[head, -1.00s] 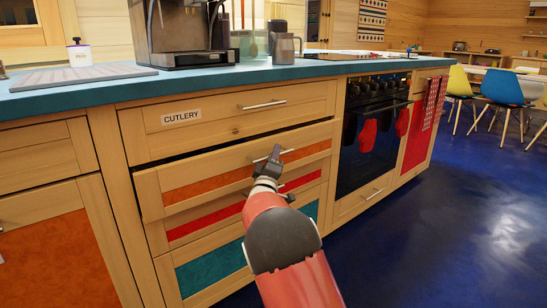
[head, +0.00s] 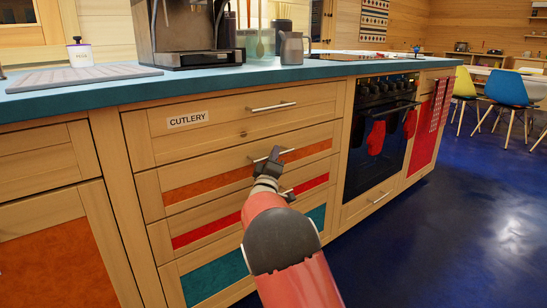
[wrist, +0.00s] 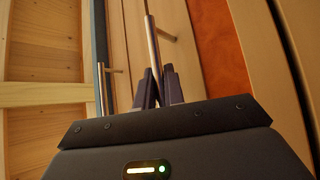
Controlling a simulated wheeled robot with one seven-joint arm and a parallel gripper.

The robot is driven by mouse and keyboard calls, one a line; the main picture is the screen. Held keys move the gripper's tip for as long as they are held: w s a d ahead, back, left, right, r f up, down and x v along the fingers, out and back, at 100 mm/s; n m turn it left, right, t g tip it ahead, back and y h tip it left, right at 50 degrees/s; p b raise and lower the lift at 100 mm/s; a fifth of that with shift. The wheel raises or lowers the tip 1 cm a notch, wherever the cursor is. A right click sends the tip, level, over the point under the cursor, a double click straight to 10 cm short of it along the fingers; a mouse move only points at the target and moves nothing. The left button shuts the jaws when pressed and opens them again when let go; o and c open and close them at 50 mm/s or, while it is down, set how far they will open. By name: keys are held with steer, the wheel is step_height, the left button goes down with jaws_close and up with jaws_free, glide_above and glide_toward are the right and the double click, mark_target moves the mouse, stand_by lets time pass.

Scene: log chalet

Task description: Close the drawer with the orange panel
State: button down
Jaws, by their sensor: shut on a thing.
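The drawer with the orange panel (head: 205,185) is the second one down in the wooden cabinet. Its front lies about flush with the drawers around it, with only a thin seam above. My gripper (head: 270,160) is shut on that drawer's metal bar handle (head: 288,151). In the wrist view, the dark fingers (wrist: 160,88) close around the handle bar (wrist: 152,45), and the orange panel (wrist: 218,45) is on the right. The gripper hides part of the handle.
The cutlery drawer (head: 235,125) above is shut, its handle (head: 272,107) close over my gripper. The red-panel drawer (head: 225,222) and teal-panel drawer (head: 215,276) below are shut. An oven (head: 377,140) stands to the right. The blue floor (head: 440,230) is clear.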

steer(key=shift+w+a, duration=0.15)
steer(key=c, duration=1.5)
jaws_free()
steer(key=v, duration=0.8)
